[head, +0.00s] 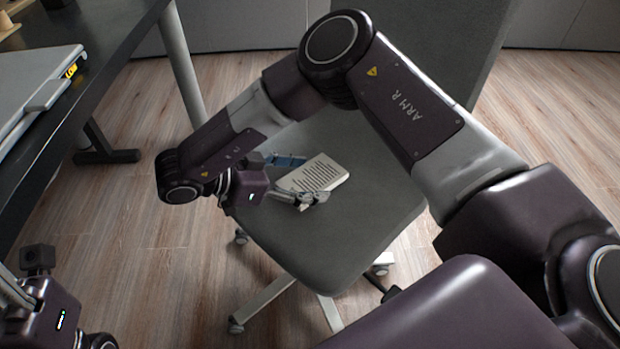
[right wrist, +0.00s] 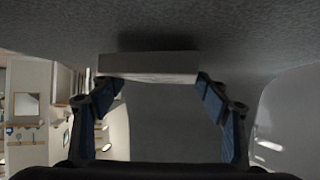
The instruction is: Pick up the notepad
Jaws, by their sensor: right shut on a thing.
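The notepad (head: 325,171) is a pale block with lines of dark text on its top face. It is at the grey seat of the office chair (head: 340,235); I cannot tell whether it touches the seat. My right gripper (head: 306,180) is shut on it, one finger on each of two opposite sides. In the right wrist view the notepad (right wrist: 150,64) shows edge-on between the blue-padded fingertips of the right gripper (right wrist: 162,82), close to the grey seat with a dark shadow beside it. My left gripper is partly in view at the lower left of the head view, its fingers mostly cut off.
A dark desk (head: 105,38) with a grey flat case (head: 35,85) on it stands at the left, its leg (head: 182,65) near the chair. The chair's backrest (head: 440,60) rises behind the seat. Wooden floor (head: 150,225) is clear between desk and chair.

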